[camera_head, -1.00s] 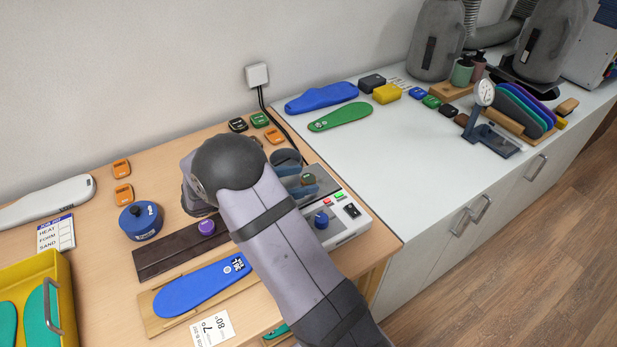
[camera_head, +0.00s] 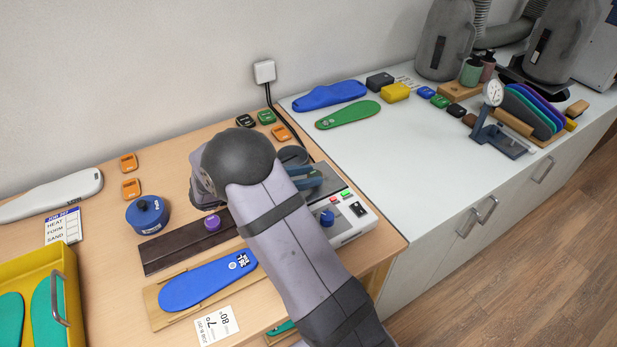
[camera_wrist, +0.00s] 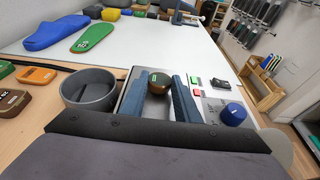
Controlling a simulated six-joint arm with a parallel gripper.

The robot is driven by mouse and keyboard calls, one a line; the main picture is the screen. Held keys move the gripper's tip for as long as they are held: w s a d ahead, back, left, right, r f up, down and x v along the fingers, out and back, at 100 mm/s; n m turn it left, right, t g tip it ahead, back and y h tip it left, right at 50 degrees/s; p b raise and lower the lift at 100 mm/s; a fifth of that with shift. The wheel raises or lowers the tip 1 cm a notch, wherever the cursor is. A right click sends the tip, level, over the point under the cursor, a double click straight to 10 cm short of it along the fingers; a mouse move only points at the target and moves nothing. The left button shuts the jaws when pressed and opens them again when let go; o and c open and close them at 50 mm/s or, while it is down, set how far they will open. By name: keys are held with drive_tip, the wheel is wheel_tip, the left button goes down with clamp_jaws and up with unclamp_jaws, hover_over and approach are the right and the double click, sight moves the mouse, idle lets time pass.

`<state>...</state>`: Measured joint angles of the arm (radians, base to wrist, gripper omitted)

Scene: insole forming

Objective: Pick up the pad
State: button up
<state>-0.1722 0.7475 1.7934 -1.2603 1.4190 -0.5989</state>
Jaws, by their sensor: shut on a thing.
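The knob is over or at the pale plate of the control box (camera_wrist: 214,118). In the head view my gripper (camera_head: 312,178) is partly behind my arm, and the knob is hidden by the fingers. I cannot tell whether it is lifted.
A grey cup (camera_wrist: 89,90) stands just left of the fingers. A blue dial (camera_wrist: 233,114) is to the right. A dark strip (camera_head: 170,246) with a purple knob (camera_head: 212,223) and a blue insole (camera_head: 205,283) lie nearby. The white counter (camera_head: 370,150) is largely clear in front.

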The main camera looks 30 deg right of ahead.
wheel_tip(320, 180, up, 10)
drive_tip(key=b, duration=0.1)
drive_tip(key=shift+f, duration=0.2)
idle(0.3)
drive_tip(key=s+d+b, duration=0.3)
drive_tip(key=d+b, duration=0.7)
drive_tip(key=w+a+f+n+t+y, duration=0.2)
drive_tip(key=w+a+n+t, duration=0.1)
drive_tip(key=w+n+t, duration=0.1)
drive_tip(key=w+a+f+n+t+y, duration=0.2)
drive_tip(key=w+a+f+n+t, duration=0.1)
drive_tip(key=w, duration=0.6)
drive_tip(key=a+n+t, duration=0.1)
drive_tip(key=n+t, duration=0.1)
drive_tip(key=t, duration=0.1)
drive_tip(key=shift+w+a, duration=0.15)
drive_tip(key=shift+a, duration=0.05)
